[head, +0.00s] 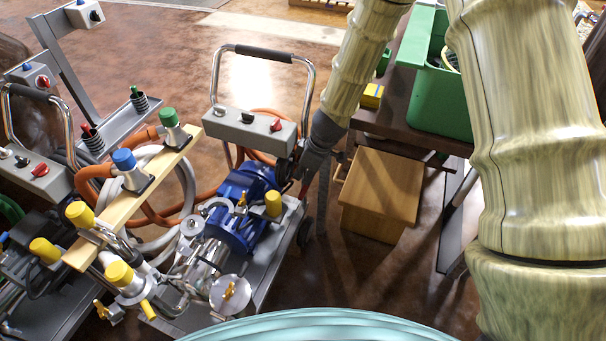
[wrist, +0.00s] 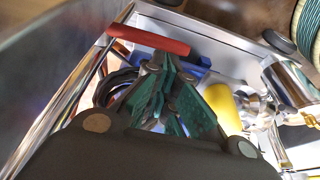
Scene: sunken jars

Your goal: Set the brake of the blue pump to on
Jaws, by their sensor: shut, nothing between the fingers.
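The blue pump (head: 240,205) stands on a wheeled grey cart (head: 270,270), with a chrome push handle and a grey control box (head: 240,128) above it. My gripper (head: 303,172) reaches down at the right side of this cart, close to its wheel. In the wrist view my gripper (wrist: 178,85) is shut with its green pads together and nothing between them. A red lever-like bar (wrist: 148,40) lies just beyond the fingertips at the cart's edge. It looks like the brake lever, but its setting cannot be told. Contact with the fingers is unclear.
Another pump cart stands at the left. A wooden box (head: 382,195) and a green bin (head: 440,90) on a dark table stand to the right.

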